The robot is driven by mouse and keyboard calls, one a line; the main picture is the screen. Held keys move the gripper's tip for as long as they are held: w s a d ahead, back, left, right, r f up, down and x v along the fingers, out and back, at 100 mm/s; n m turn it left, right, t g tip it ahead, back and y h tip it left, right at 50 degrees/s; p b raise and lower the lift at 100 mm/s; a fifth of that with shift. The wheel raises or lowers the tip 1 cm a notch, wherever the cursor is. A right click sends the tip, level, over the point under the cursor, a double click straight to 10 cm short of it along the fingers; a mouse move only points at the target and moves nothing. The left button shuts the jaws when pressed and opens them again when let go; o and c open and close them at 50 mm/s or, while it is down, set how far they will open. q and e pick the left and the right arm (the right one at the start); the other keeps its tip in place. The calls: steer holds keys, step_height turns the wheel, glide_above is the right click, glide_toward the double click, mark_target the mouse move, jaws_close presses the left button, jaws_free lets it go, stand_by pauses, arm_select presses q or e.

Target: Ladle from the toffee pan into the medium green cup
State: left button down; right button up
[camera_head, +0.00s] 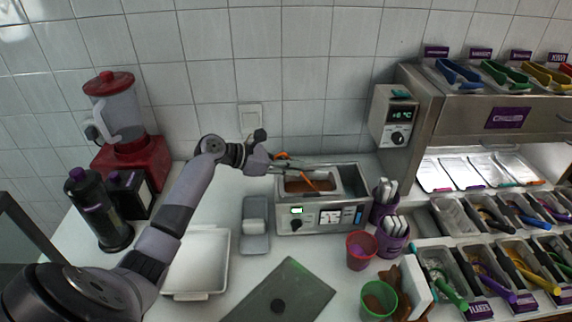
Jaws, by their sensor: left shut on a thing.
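The toffee pan (293,187) sits in a steel warmer at the back middle, with brown toffee in it. My left gripper (285,168) reaches in from the left, over the pan's left back edge, and is shut on the orange ladle (309,183). The ladle slants down over the toffee. Its bowl is not clearly visible, so I cannot tell how deep it sits. The green cup (378,300) stands at the front, right of the dark board, with something brown inside. My right gripper is not in view.
A red cup (361,252) stands between warmer and green cup. Purple holders (392,242) with light items stand behind it to the right. A brown-and-white object (416,288) is close right of the green cup. A dark board (283,292) and white tray (198,262) lie in front.

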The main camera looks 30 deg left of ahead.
mark_target(280, 156)
arm_select(q)
steer(key=shift+s+a+f+t+h+b, duration=0.3)
steer(key=shift+f+t+b, duration=0.2)
steer(key=shift+b, duration=0.5)
steer(key=shift+s+a+f+t+h+b, duration=0.2)
steer(key=shift+s+f+t+h+b, duration=0.2)
steer(key=shift+f+b, duration=0.45)
steer(key=shift+s+a+f+t+h+b, duration=0.25)
steer(key=shift+f+t+h+b, duration=0.15)
steer(key=shift+b, duration=0.75)
steer(key=shift+r, duration=0.1)
steer(key=shift+r, duration=0.2)
steer(key=shift+r+p, duration=0.3)
steer(key=shift+p, duration=0.05)
steer(key=shift+t+h, duration=0.4)
steer(key=shift+s+a+r+p, duration=0.15)
steer(key=shift+r+p, duration=0.9)
steer(key=shift+r, duration=0.4)
steer(key=shift+s+a+r+p, duration=0.1)
steer(key=shift+r+p, duration=0.95)
steer(key=shift+r, duration=0.35)
steer(key=shift+r+p, duration=1.65)
steer(key=shift+p, duration=0.3)
